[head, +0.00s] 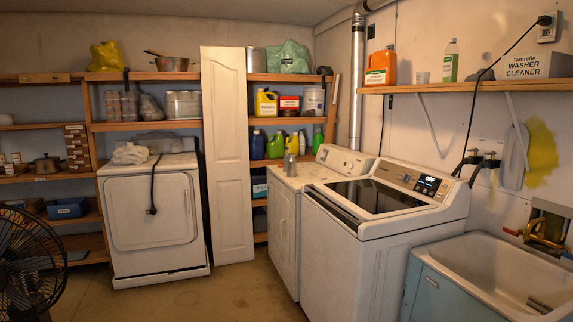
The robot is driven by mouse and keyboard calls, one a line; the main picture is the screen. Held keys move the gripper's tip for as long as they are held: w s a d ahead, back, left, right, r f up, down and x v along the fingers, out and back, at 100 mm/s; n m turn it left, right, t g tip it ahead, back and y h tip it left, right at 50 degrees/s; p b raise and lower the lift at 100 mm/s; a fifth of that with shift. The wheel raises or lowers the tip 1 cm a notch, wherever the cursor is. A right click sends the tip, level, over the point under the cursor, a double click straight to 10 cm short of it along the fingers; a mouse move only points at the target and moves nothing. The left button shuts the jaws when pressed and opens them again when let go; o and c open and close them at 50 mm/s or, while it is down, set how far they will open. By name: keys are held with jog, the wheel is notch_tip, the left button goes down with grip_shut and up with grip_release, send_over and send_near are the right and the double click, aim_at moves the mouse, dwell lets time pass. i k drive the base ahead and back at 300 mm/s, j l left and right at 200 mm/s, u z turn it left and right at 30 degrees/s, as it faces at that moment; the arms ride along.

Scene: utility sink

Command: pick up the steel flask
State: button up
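My gripper is not in view.
A larger white washer (383,207) with a dark lid stands right of the middle machine, and a utility sink (490,268) is at the lower right. A white door panel (227,155) leans at the shelves. A black fan (28,262) stands lower left. The centre floor (225,295) is clear.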

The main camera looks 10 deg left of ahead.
aim_at(291, 162)
jog(key=i+j+u, duration=0.35)
jog(key=i, duration=0.35)
jog(key=i+u, duration=0.4)
jog(key=i, duration=0.95)
jog(key=i+j+z, duration=0.15)
jog(key=i, duration=1.15)
jog(key=i+j+z, duration=0.1)
jog(key=i, duration=0.55)
jog(key=i+j, duration=0.2)
jog(key=i, duration=0.4)
jog(key=i+j+z, duration=0.1)
jog(key=i+z, duration=0.2)
jog(key=i+j+z, duration=0.3)
jog(key=i+l, duration=0.05)
jog(key=i, duration=0.05)
